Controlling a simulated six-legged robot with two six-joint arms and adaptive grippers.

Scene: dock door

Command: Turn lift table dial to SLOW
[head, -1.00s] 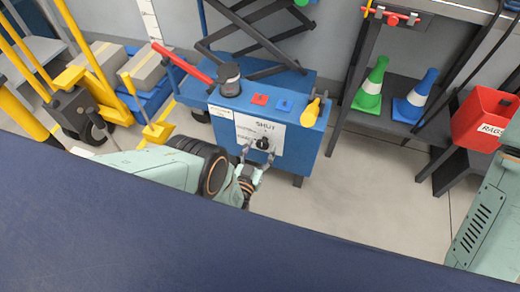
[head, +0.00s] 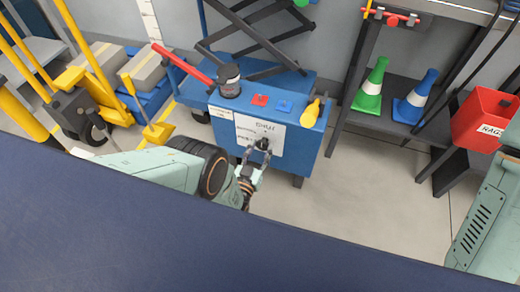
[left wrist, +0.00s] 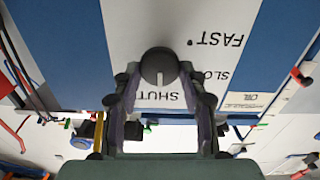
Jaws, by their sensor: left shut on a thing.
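The dark round dial (head: 262,144) sits on the white label panel (head: 245,134) on the front of the blue lift table (head: 312,143). In the left wrist view the dial (left wrist: 160,66) is close, with the words FAST, SHUT and a partly covered SLOW around it. A small pale mark shows on its face, but I cannot tell for sure which word it points at. My left gripper (head: 256,154) is at the panel, shut on the dial. Its fingers (left wrist: 160,78) lie on both sides of the dial in the left wrist view. My right gripper is out of view.
Floor between is clear.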

